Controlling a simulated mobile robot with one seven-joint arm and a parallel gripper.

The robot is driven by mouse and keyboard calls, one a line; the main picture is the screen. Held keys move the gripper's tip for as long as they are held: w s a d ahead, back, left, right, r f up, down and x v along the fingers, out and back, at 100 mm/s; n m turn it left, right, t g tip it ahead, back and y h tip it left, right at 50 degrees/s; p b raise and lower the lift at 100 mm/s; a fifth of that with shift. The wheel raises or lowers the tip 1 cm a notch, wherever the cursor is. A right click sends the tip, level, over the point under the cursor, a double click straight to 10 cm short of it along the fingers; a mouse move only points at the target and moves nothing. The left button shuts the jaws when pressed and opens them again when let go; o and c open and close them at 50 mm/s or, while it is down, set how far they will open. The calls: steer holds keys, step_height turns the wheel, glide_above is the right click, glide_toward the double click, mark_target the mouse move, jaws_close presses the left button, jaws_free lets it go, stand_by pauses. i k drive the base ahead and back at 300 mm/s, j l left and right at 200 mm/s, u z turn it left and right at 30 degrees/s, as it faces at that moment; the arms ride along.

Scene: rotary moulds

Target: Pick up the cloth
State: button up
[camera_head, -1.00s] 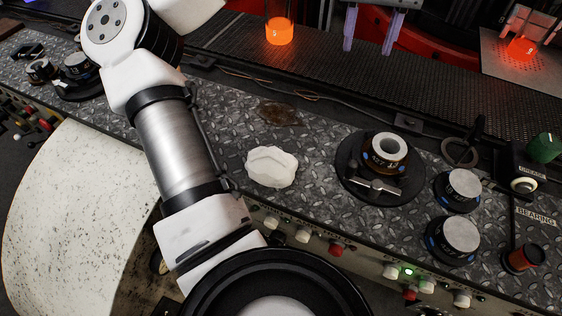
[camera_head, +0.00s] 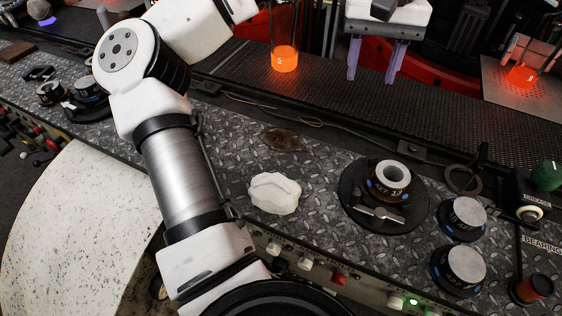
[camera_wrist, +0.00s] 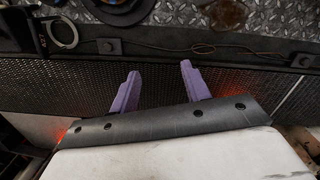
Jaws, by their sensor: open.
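A white, crumpled, cloth-like lump (camera_head: 274,193) lies on the dark diamond-plate counter (camera_head: 232,150), near its front edge. I take it to be the cloth. A flat brown patch (camera_head: 284,138) lies behind it; I cannot tell whether it is a rag or a stain. My gripper (camera_head: 372,77) is open and empty, with two purple fingers apart above the dark mesh strip behind the counter. It is up and to the right of the white lump. In the wrist view, my gripper (camera_wrist: 160,70) shows mesh between its fingers. The brown patch (camera_wrist: 222,14) is at the top edge; the white lump is out of that view.
A round dark holder with a metal ring (camera_head: 393,177) stands right of the white lump. Dark-sided, silver-topped knobs (camera_head: 466,213) stand farther right. A cable (camera_head: 275,112) runs along the counter's back edge. A glowing orange cylinder (camera_head: 284,59) is behind. Bare plate surrounds the lump.

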mark_target(275, 193)
steer(key=k+l+u, duration=0.15)
steer(key=l+u, duration=0.15)
steer(key=l, duration=0.2)
steer(key=k+l+u, duration=0.3)
steer(key=l, duration=0.15)
steer(key=k+l+u, duration=0.15)
steer(key=l+u, duration=0.15)
steer(key=l, duration=0.1)
